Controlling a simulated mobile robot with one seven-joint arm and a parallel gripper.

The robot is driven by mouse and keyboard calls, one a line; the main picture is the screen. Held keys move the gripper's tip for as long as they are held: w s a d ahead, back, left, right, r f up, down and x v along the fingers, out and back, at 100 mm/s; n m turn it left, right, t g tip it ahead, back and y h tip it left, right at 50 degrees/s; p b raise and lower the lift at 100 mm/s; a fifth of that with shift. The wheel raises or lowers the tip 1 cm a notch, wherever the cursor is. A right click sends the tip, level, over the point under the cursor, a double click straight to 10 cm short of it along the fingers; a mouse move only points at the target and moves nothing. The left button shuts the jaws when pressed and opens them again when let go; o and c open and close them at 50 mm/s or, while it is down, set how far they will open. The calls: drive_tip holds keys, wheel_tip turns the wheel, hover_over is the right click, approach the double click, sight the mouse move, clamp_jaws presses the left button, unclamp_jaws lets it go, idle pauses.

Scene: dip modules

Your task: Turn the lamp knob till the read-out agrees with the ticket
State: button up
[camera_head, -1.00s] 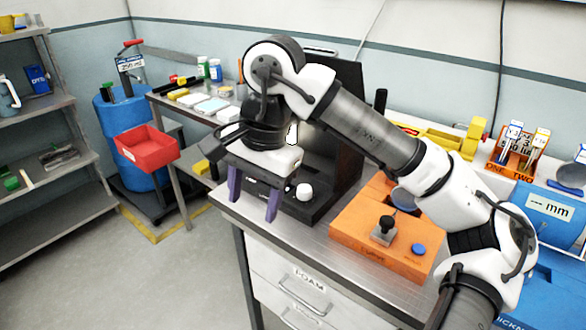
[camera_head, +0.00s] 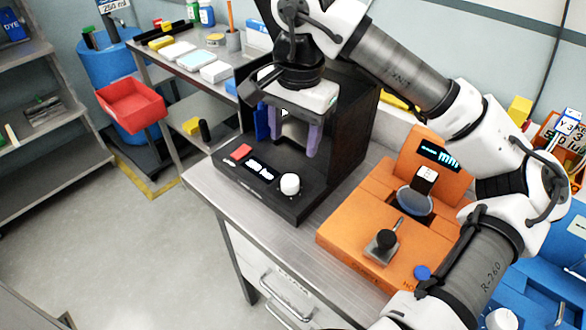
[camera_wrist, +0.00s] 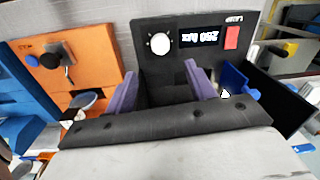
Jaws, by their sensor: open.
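The black lamp box (camera_head: 345,130) stands on the bench. On its sloped front are a red button (camera_head: 241,152), a small lit read-out (camera_head: 260,169) and a white round knob (camera_head: 290,184). In the wrist view the knob (camera_wrist: 160,43) and the read-out (camera_wrist: 201,37) show upside down; the small digits look like 250 lux. My gripper (camera_head: 294,142) has two purple fingers, apart and empty, above and behind the panel, not touching the knob. In the wrist view it (camera_wrist: 162,88) lies below the knob. I cannot make out a ticket.
An orange gauge unit (camera_head: 350,236) with a black knob and a mm display stands right of the lamp box. A red bin (camera_head: 132,102) and a side table with small boxes are at left. My arm spans the right side.

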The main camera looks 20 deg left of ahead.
sight(291, 179)
drive_tip(key=f, duration=0.3)
drive_tip(key=f+p, duration=0.1)
drive_tip(key=f, duration=0.7)
drive_tip(key=shift+w+a+p, duration=0.15)
drive_tip(key=shift+a+p, duration=0.2)
drive_tip(key=c, duration=1)
drive_tip(key=shift+f+b, duration=0.1)
drive_tip(key=shift+b, duration=0.35)
